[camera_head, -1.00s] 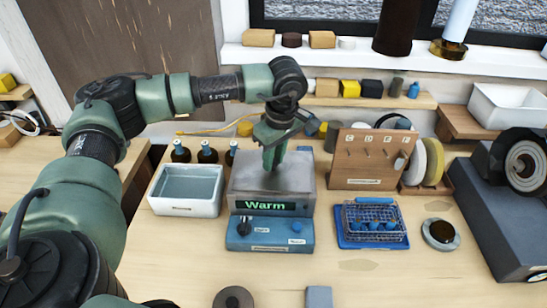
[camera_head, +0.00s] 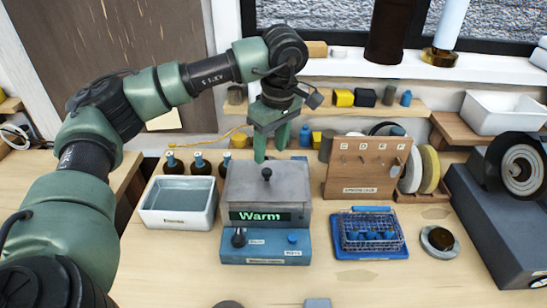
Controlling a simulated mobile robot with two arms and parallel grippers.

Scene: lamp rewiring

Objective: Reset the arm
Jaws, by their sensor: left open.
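My left arm comes in from the left, rises and bends down at the wrist. My left gripper (camera_head: 270,148) is open and empty, with its fingers pointing down. It hangs above and behind the grey heating unit (camera_head: 240,185), apart from it as far as I can tell. A black knob (camera_head: 266,174) stands on the lid of the unit, clear of the fingers. The green display (camera_head: 261,216) reads "Warm". My right gripper is not in view.
A white basin (camera_head: 155,215) stands left of the unit, with dark bottles (camera_head: 200,165) behind it. A wooden hook board (camera_head: 350,182), a blue tray with a wire basket (camera_head: 395,248) and a grey grinder (camera_head: 480,225) are to the right. The front table is mostly clear.

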